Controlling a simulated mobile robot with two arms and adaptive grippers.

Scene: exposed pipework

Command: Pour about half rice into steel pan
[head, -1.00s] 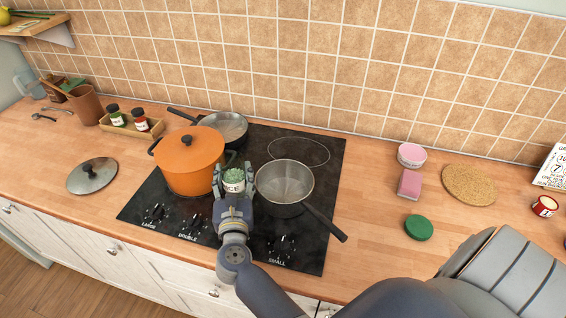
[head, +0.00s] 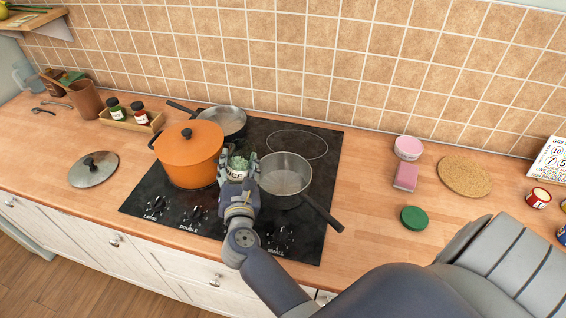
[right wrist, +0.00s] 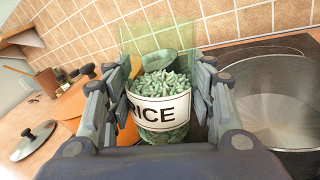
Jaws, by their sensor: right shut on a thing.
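My right gripper (head: 239,172) is shut on a clear jar labelled RICE (head: 239,177). In the right wrist view the jar (right wrist: 162,112) sits between the fingers of the gripper (right wrist: 160,95), filled near its rim with pale green grains. The jar is held above the hob, just left of a steel pan (head: 285,174) with a dark handle. The pan also shows at the right of the right wrist view (right wrist: 268,100); its visible inside looks bare. A green round lid (head: 414,217) lies on the counter. My left gripper is not in view.
A lidded orange pot (head: 188,155) stands close left of the jar. A second steel pan (head: 227,121) is behind it on the black hob (head: 150,205). A pink bowl (head: 408,147), sponge (head: 405,176) and cork mat (head: 465,175) lie on the right counter.

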